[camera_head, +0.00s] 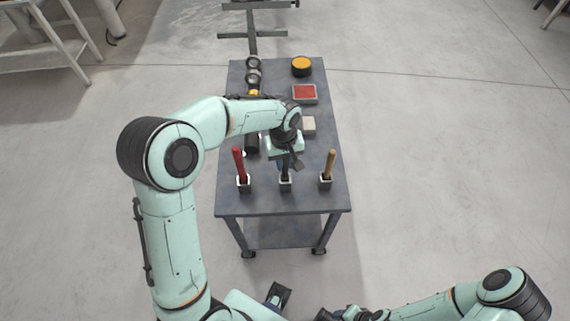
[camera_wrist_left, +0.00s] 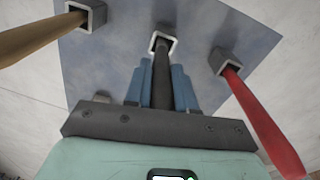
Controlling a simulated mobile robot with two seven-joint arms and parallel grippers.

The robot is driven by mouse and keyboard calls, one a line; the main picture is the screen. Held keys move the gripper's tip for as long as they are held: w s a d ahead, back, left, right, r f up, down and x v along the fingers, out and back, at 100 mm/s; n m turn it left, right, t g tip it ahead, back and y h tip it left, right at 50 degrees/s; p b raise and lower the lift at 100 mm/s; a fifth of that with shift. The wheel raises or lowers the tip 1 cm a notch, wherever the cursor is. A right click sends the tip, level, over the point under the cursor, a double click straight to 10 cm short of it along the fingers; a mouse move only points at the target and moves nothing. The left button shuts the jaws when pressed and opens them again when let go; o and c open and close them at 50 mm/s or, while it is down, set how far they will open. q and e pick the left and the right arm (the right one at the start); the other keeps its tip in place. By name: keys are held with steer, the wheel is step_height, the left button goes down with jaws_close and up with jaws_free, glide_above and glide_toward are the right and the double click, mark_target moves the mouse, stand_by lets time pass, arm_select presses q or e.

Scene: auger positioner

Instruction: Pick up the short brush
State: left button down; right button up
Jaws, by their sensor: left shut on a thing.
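A dark-handled tool (camera_wrist_left: 162,70) stands in the middle square holder (camera_head: 285,186) near the table's front edge. Its lower end is hidden in the holder, so I cannot tell if it is the short brush. My left gripper (camera_wrist_left: 163,88) is shut on this handle, one blue finger on each side. In the head view the left gripper (camera_head: 285,163) is above the middle holder. A red-handled tool (camera_head: 239,162) and a wooden-handled tool (camera_head: 329,163) stand in holders on either side. My right gripper (camera_head: 355,313) shows only in part at the bottom edge, its jaws unclear.
The grey table (camera_head: 230,195) also carries a yellow-topped round container (camera_head: 301,66), a red-topped square tray (camera_head: 304,93), a pale block (camera_head: 308,125) and dark round parts (camera_head: 253,77) along the left. The red and wooden handles stand close beside my left gripper.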

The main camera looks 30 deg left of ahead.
arm_select(q)
step_height(320, 180, up, 18)
steer(key=p, duration=0.2)
arm_select(e)
steer(key=r, duration=0.1)
steer(key=w+r, duration=0.1)
steer(key=shift+w+r, duration=0.15)
steer(key=shift+r, duration=0.15)
arm_select(q)
steer(key=shift+f, duration=0.15)
stand_by(1.2)
